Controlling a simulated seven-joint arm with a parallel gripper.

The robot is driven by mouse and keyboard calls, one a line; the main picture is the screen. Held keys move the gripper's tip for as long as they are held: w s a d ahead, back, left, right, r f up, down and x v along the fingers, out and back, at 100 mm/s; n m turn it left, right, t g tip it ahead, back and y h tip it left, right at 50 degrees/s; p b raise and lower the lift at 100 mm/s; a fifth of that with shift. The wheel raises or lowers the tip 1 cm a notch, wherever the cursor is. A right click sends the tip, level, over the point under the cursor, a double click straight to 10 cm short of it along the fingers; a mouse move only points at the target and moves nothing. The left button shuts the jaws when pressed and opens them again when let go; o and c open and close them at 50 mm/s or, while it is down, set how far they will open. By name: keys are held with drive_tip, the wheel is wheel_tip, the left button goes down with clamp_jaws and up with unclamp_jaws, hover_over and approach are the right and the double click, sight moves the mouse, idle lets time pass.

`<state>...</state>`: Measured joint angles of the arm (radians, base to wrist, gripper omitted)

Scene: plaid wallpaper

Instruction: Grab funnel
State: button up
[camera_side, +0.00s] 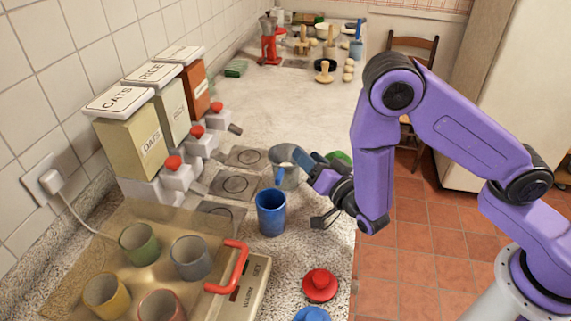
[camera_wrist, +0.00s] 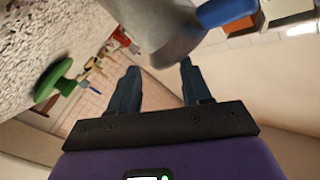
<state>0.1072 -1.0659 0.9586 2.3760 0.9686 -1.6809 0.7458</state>
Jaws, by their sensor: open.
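The grey funnel (camera_side: 286,163) stands on the counter, its wide rim up, beyond the blue cup (camera_side: 271,212). My gripper (camera_side: 308,166) is just to its right, with its fingers pointing toward it. In the wrist view, the grey tapered body I take to be the funnel (camera_wrist: 170,38) is just beyond and above the two fingertips (camera_wrist: 158,68). My gripper is open, with nothing visible between its fingers. Whether a finger touches the funnel cannot be told.
A green knobbed object (camera_side: 338,158) sits behind my gripper; it also shows in the wrist view (camera_wrist: 52,80). Dispensers (camera_side: 180,172) line the left wall. A tray of cups (camera_side: 90,235) and a red knobbed object (camera_side: 320,284) are in front. The counter (camera_side: 300,110) behind is largely clear.

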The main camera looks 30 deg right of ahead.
sight(278, 154)
drive_tip(key=w, duration=0.5)
drive_tip(key=shift+w, duration=0.4)
clamp_jaws()
